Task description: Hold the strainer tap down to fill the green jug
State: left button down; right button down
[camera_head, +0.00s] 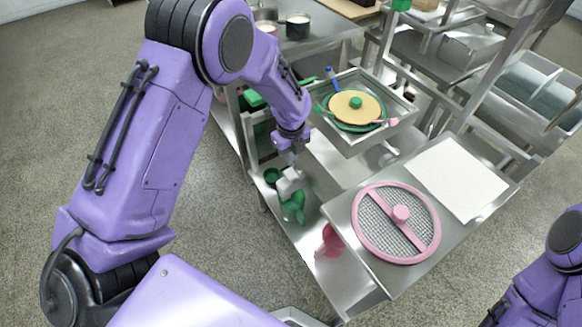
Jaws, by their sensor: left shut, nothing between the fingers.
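The green jug (293,209) stands on the lower steel shelf, left of the pink jug (330,241). My left gripper (290,184) points down just above the green jug and overlaps its top in the picture. It is shut and empty; I cannot tell whether it touches anything. A steel strainer basin (397,122) stands above and behind, with a green-rimmed round piece and a tan disc (352,106) in it. The strainer tap is not clearly visible. My right arm shows at the lower right edge, its gripper out of view.
A pink-rimmed round mesh strainer (375,243) and a white sheet (456,178) lie on the steel top at the right. A small green cup (271,175) is left of my gripper. Steel racks fill the upper right. Grey floor is clear at the left.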

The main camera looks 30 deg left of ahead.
aim_at(291, 174)
pick_arm(q)
notch_tip(291, 174, down, 5)
jog(key=shift+f, duration=0.25)
